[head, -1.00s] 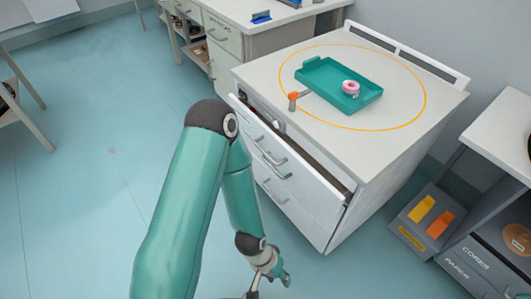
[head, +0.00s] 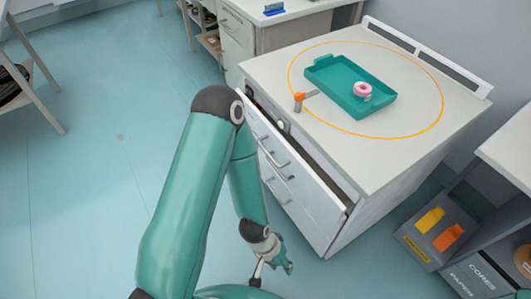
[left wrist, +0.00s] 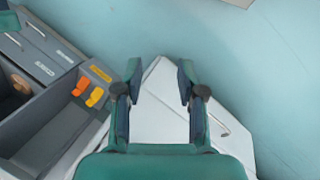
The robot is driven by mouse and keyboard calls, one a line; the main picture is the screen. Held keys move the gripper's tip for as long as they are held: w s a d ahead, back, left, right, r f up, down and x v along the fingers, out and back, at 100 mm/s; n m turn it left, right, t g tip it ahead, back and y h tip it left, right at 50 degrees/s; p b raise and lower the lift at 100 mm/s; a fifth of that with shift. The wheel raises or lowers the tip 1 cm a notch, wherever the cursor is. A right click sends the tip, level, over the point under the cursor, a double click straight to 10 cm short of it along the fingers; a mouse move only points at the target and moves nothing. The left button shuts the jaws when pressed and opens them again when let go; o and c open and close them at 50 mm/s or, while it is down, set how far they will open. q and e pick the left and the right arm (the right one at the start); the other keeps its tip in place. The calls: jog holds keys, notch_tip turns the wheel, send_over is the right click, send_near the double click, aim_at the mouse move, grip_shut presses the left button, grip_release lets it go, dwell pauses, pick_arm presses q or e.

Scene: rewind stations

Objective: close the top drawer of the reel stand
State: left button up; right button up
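The reel stand (head: 415,145) is a white cabinet with stacked drawers on its left front. Its top drawer (head: 300,160) stands partly pulled out, with a dark gap behind its front panel. My left gripper (head: 273,272) is low in front of the stand, apart from the drawers. In the left wrist view the left gripper (left wrist: 160,72) has its two fingers spread with nothing between them. White surfaces of the stand (left wrist: 160,110) show beyond them, with a handle at right. My right gripper is not in view.
A teal tray (head: 332,95) with a pink reel (head: 362,90) lies inside a yellow ring on the stand's top, beside an orange-tipped fitting (head: 299,99). A grey bin (head: 418,248) and a shelf unit stand at right.

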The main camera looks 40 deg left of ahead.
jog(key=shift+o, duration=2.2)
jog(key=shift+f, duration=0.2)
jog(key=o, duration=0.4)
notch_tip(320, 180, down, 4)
jog(key=b, duration=0.5)
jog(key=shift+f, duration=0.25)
pick_arm(q)
jog(key=s+f+n+g+h+b, duration=0.3)
jog(key=s+f+n+g, duration=0.15)
jog(key=s+n, duration=0.6)
jog(key=w+d+r+n+t+h+b, duration=0.1)
jog(key=d+n+h+b, duration=0.15)
jog(key=n, duration=0.25)
jog(key=w+d+r+n+t+h+b, duration=0.1)
jog(key=w+r+n+h+b, duration=0.15)
jog(key=n, duration=0.35)
jog(key=n+t+y+b, duration=1.1)
jog(key=n+t, duration=1.1)
jog(key=n, duration=0.9)
send_near(268, 152)
jog(key=shift+n+y, duration=0.25)
jog(key=shift+y, duration=0.25)
jog(key=w, duration=0.6)
jog(key=w+r+b, duration=0.1)
jog(key=w, duration=0.2)
jog(key=shift+w+d, duration=0.15)
jog(key=shift+w, duration=0.2)
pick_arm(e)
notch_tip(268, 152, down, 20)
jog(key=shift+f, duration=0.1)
